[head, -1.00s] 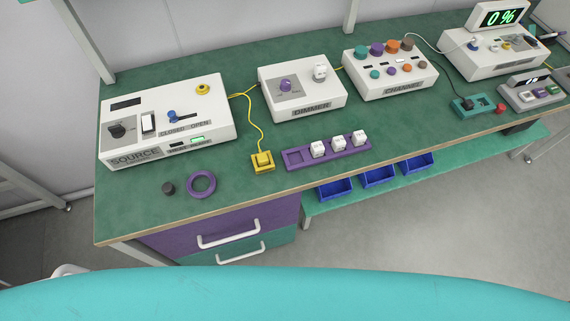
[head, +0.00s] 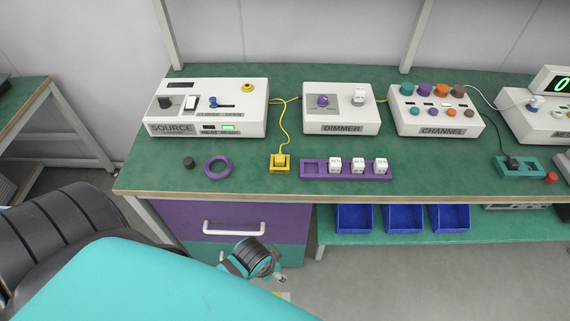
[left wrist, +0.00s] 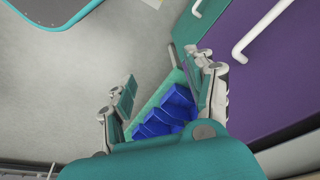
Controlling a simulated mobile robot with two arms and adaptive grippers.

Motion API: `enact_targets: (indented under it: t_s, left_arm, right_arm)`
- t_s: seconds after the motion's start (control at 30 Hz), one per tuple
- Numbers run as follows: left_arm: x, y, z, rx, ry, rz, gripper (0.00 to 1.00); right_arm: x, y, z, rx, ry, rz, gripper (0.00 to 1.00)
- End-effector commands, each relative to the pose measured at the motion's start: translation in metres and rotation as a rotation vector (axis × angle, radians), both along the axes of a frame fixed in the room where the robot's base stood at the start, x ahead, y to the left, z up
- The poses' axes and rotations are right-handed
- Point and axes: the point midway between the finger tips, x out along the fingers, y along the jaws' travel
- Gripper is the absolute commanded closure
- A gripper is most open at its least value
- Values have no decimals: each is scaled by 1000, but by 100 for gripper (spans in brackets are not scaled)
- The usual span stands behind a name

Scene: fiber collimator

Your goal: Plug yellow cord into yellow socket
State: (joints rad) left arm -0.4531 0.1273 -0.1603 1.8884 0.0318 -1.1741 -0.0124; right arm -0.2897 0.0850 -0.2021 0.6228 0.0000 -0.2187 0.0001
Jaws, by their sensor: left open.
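The yellow cord (head: 284,122) runs from behind the gap between the SOURCE and DIMMER boxes down to its yellow plug. The plug (head: 281,159) sits in a square yellow holder (head: 273,171) on the bench. A round yellow socket (head: 248,88) with a dark centre is on top of the SOURCE box (head: 240,115), at its back right. My left gripper (head: 280,278) is below the bench's front edge, in front of the drawers, far from the plug. In the left wrist view its fingers (left wrist: 168,95) are apart with nothing between them. My right gripper is not visible.
Right of the holder is a purple tray (head: 312,170) with white cubes. Left are a purple ring (head: 218,168) and a black knob (head: 189,163). The DIMMER (head: 342,115) and CHANNEL (head: 440,118) boxes stand farther right. A purple drawer (head: 180,222) and blue bins (head: 404,218) are below the bench.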

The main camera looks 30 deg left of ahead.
Motion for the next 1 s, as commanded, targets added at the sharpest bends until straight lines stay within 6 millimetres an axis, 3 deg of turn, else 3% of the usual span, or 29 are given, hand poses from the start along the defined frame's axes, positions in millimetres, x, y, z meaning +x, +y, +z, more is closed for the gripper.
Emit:
enact_targets:
  t_s: [0.23, 0.4, 0.57, 0.77, 1.0]
  left_arm:
    - [47, -22, 97, -41, -67, -173, 44]
    - [77, -35, 131, -40, -60, -369, 44]
    - [110, -34, 153, -6, -31, -545, 44]
    - [156, -8, 184, 66, 38, -715, 44]
    - [206, 50, 242, 138, 137, -805, 44]
  right_arm:
    - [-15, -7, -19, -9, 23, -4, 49]
    - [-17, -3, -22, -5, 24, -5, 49]
    - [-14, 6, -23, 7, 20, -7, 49]
    - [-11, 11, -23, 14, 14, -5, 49]
    - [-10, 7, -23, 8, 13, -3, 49]
